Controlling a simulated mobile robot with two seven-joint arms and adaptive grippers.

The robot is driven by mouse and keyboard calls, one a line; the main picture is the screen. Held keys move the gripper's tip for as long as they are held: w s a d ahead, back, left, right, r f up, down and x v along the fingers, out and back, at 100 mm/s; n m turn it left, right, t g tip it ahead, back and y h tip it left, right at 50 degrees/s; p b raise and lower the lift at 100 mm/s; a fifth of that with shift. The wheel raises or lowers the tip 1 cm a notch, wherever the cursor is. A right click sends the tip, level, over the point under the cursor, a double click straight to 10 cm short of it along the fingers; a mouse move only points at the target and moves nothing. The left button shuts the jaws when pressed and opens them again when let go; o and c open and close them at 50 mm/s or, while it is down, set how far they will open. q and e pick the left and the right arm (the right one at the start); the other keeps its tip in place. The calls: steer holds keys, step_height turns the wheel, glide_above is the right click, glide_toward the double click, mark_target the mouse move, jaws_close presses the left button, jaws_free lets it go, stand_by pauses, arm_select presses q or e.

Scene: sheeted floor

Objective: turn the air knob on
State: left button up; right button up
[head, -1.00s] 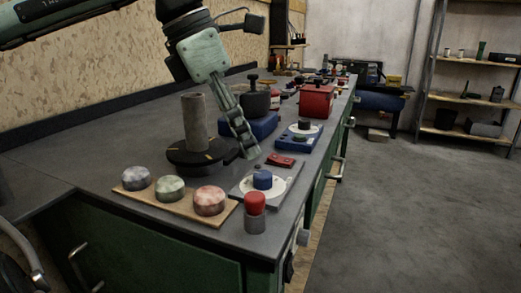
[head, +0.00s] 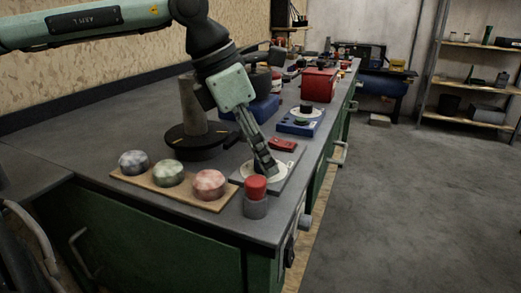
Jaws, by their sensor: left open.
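A grey plate (head: 287,167) near the bench's front right corner carries a white round dial (head: 249,169); its blue knob is now hidden behind my gripper. My left gripper (head: 267,168) points down over this dial, open, with its fingertips at the knob's place. Whether they touch the knob cannot be told. A second dial with a dark knob (head: 305,109) sits on a blue base (head: 288,127) farther back. No label shows which knob is for air. My right gripper is not in view.
A red-topped grey cylinder (head: 255,198) stands close in front of the dial. A wooden board (head: 150,186) with three speckled round knobs lies left. A dark round base with a grey post (head: 192,107) stands behind. A red box (head: 318,85) stands farther back.

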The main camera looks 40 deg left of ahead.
arm_select(q)
steer(key=shift+c, duration=0.4)
jaws_close()
